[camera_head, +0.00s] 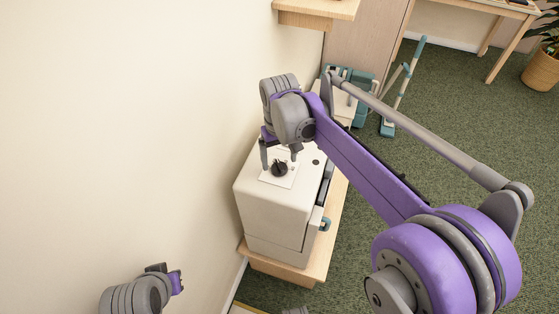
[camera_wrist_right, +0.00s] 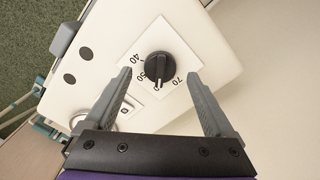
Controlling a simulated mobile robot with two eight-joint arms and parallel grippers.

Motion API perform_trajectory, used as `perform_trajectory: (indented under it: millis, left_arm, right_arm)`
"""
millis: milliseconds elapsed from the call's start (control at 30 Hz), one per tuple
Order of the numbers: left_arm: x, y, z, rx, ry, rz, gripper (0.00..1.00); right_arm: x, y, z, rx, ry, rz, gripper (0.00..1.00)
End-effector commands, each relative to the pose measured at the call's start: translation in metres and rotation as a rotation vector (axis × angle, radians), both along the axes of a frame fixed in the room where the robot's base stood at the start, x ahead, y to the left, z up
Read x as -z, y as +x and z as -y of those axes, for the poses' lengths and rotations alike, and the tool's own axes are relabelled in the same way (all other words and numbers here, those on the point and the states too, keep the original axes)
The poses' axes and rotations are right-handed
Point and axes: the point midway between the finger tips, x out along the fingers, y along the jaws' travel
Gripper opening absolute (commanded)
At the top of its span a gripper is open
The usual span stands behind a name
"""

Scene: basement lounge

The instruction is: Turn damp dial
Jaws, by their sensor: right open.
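The damp dial is a black round knob (camera_wrist_right: 160,67) on a white square plate marked 40, 50 and 70. In the head view the dial (camera_head: 279,169) sits on top of a white box-shaped appliance (camera_head: 268,208). My right gripper (camera_wrist_right: 166,86) is open, its two grey fingers on either side just short of the dial in the wrist view. In the head view the right gripper (camera_head: 279,156) hangs over the appliance top by the dial. I cannot tell whether a finger touches the knob.
The appliance stands on a wooden stand (camera_head: 285,268) against the cream wall (camera_head: 130,130). A wooden shelf (camera_head: 318,10) juts out above. A teal-and-grey object (camera_head: 388,122) stands behind on green carpet (camera_head: 440,130), which is open to the right.

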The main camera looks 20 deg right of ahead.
Motion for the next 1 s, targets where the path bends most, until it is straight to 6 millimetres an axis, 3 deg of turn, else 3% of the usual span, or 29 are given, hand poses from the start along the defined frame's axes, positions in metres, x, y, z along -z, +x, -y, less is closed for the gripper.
perform_trajectory:
  millis: [200,400,600,1000]
  left_arm:
    - [-0.006,0.001,0.0,0.0,0.0,0.002,0.0]
    - [-0.009,0.001,0.0,0.0,0.0,0.003,0.0]
    - [-0.009,0.002,0.0,0.0,0.0,0.003,0.0]
    - [-0.009,0.002,0.0,0.0,0.0,0.003,0.0]
  right_arm:
    - [-0.047,0.0,0.0,0.0,0.0,0.0,0.88]
    - [-0.079,0.0,0.0,0.0,0.0,0.0,0.88]
    - [-0.091,0.0,0.0,0.0,0.0,0.0,0.88]
    - [-0.091,0.0,0.0,0.0,0.0,0.0,0.88]
